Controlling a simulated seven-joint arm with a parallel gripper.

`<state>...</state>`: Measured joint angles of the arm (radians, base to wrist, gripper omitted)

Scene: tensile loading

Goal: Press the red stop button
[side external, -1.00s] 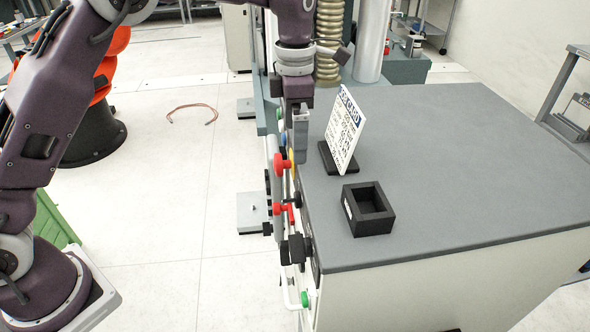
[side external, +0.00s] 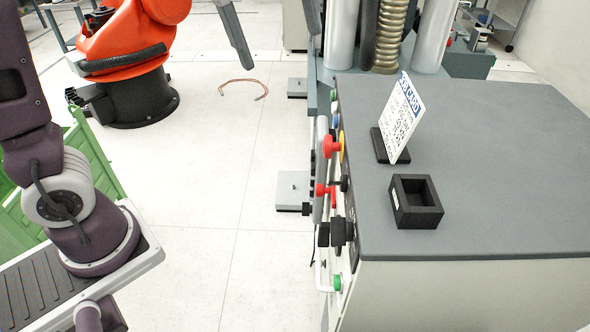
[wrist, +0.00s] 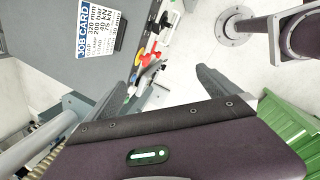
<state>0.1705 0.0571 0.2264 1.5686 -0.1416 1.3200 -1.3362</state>
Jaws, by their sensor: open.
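A red mushroom button (side external: 331,147) with yellow behind it sticks out from the left side of the grey-topped cabinet. A second red control (side external: 323,190) sits below it on the same panel. In the wrist view, the red button (wrist: 148,61) shows beside a yellow patch, close to the left finger. My gripper (side external: 282,50) is open and empty. Its fingers hang at the top of the side view, above and left of the panel, apart from the button. In the wrist view, my gripper (wrist: 172,63) has its fingers wide apart with the floor showing between them.
A job card (side external: 403,118) in a black stand and an open black box (side external: 416,202) rest on the cabinet top (side external: 490,165). Black knobs (side external: 338,232) and a green button (side external: 337,282) project lower on the panel. An orange robot (side external: 125,50) stands behind.

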